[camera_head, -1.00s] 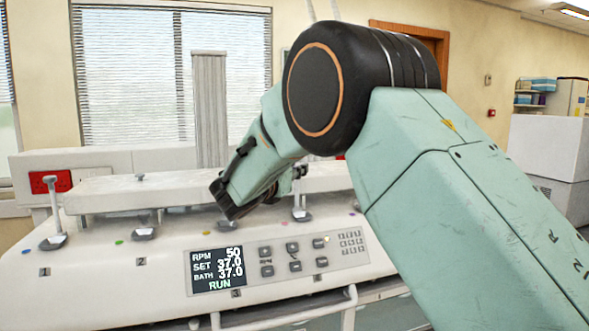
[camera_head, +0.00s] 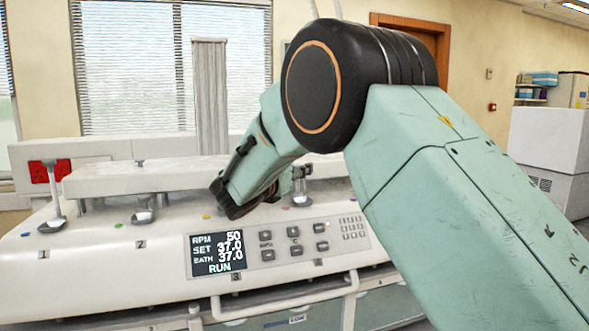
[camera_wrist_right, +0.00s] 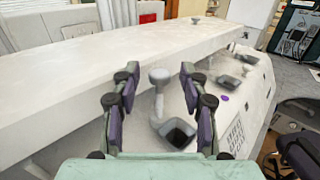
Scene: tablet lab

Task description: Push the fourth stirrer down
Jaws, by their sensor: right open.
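The fourth stirrer (camera_head: 302,198) stands on the white machine to the right of my right gripper in the head view, an upright shaft over a grey square foot. My right gripper (camera_head: 232,205) covers the place of the third stirrer in the head view. My left gripper is not in view.
The first stirrer (camera_head: 52,222) and second stirrer (camera_head: 143,214) stand to the left. A white beam (camera_head: 130,180) runs behind the row. The display (camera_head: 216,254) reads RUN, with buttons beside it. A white front rail (camera_head: 290,312) crosses the machine's lower front.

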